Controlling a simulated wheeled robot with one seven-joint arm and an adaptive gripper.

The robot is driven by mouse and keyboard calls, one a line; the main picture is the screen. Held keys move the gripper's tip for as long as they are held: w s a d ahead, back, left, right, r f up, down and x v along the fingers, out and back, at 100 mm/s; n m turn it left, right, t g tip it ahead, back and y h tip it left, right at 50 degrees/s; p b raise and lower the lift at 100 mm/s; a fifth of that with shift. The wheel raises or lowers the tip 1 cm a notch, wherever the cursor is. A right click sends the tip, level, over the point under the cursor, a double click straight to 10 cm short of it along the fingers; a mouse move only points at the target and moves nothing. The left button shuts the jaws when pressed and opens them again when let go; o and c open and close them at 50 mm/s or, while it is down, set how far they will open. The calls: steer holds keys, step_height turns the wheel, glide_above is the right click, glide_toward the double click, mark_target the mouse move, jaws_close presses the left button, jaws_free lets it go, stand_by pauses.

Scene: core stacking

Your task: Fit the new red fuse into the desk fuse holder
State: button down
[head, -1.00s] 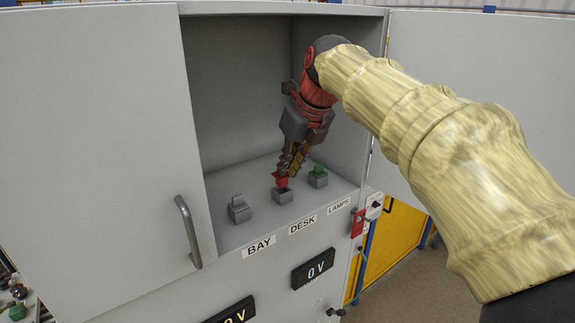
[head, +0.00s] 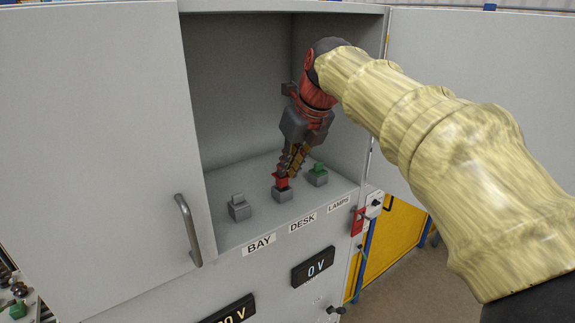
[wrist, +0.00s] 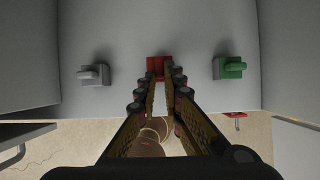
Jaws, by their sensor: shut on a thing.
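My gripper (head: 284,174) is shut on the red fuse (head: 281,181) inside the open cabinet. The fuse is at the top of the grey desk fuse holder (head: 282,195), above the DESK label (head: 302,221). The two appear to touch, but I cannot tell how deep the fuse sits. In the wrist view my fingertips (wrist: 158,84) are on both sides of the red fuse (wrist: 158,65), which hides the holder.
The bay holder (head: 239,210) with a grey fuse stands to the left, and the lamps holder (head: 316,180) with a green fuse to the right. Cabinet walls close in the back and sides. Open doors (head: 100,130) flank the opening.

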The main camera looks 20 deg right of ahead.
mark_target(286, 180)
steer(key=shift+f+b, duration=0.85)
steer(key=shift+f, duration=0.7)
steer(key=c, duration=2)
jaws_free()
steer(key=shift+o, duration=0.8)
steer(key=v, duration=1.2)
steer(key=o, duration=0.3)
steer(key=o, duration=1.1)
